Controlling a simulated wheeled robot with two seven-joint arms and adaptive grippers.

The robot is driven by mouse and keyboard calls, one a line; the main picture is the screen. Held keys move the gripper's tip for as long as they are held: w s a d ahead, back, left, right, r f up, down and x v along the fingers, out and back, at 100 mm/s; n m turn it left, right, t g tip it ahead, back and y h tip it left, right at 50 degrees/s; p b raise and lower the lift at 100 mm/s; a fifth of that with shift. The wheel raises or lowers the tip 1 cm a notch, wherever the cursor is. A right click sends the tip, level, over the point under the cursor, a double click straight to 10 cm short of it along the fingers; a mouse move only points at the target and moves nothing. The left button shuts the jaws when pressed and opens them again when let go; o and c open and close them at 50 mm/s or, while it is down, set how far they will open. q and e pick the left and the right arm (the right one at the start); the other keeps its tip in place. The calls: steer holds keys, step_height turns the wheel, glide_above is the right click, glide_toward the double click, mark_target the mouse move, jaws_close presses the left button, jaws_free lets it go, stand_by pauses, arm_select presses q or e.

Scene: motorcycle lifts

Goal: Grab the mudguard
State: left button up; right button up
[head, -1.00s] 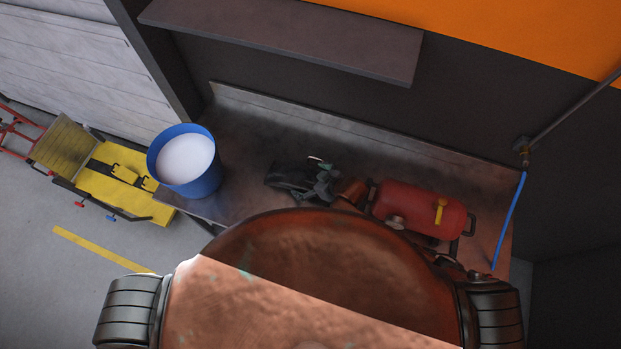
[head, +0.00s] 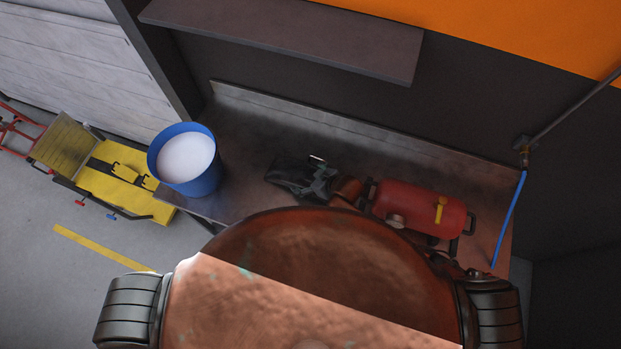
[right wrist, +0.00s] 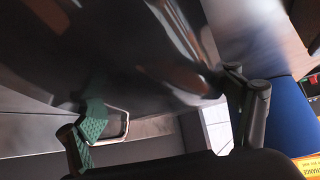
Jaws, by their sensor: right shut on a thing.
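The mudguard (head: 288,172) is a dark, glossy curved piece over the workbench in the head view. My right gripper (head: 318,184) is at its right end and is shut on it, partly hidden by it. In the right wrist view the mudguard (right wrist: 130,48) fills the upper left and middle, blurred and close to the camera. The fingers of my right gripper (right wrist: 168,108) show on either side of it, with a green pad on the left one. I cannot tell how far the mudguard is above the bench. My left gripper is not in view.
The workbench (head: 245,130) carries a blue bucket (head: 212,178) with white contents at left and a red tank (head: 420,208) at right, close to my right arm. A shelf (head: 290,38) overhangs the back. A blue hose (head: 508,220) hangs at right. A yellow lift (head: 110,190) stands on the floor.

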steer(key=c, duration=1.2)
steer(key=shift+w+r, duration=0.1)
steer(key=shift+r, duration=0.05)
steer(key=shift+c, duration=0.9)
